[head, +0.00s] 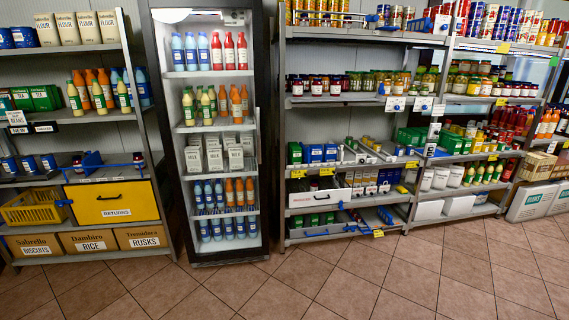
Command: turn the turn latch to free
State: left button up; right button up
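No part is clearly recognisable as the turn latch. A small dark blue piece (64,203) sits at the left edge of the yellow drawer (114,201) marked RETURNS on the left shelf. It may be a latch, but it is too small to tell its shape or position. The drawer front looks closed and has a dark handle (107,197) near its middle. A white drawer front (312,198) with a dark handle stands low on the middle shelf. Neither of my grippers is in view.
A tall dark-framed fridge (265,130) with bottles and cartons stands between the shelves. A yellow basket (32,208) is left of the yellow drawer, with cardboard boxes (90,241) below. Shelves of jars and cans run along the right. The tiled floor (300,285) in front is clear.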

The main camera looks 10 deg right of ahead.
aim_at(375, 19)
jog(key=i+l+z, duration=0.1)
jog(key=i+z, duration=0.35)
jog(key=i, duration=0.35)
jog(key=i+j+z, duration=0.2)
jog(key=i+z, duration=0.2)
jog(key=i, duration=0.4)
jog(key=u, duration=0.2)
jog(key=i+l+u, duration=0.25)
jog(key=u, duration=0.15)
jog(key=i+l+u, duration=0.2)
jog(key=l+u, duration=0.15)
jog(key=i+l+u, duration=0.15)
jog(key=l+u, duration=0.25)
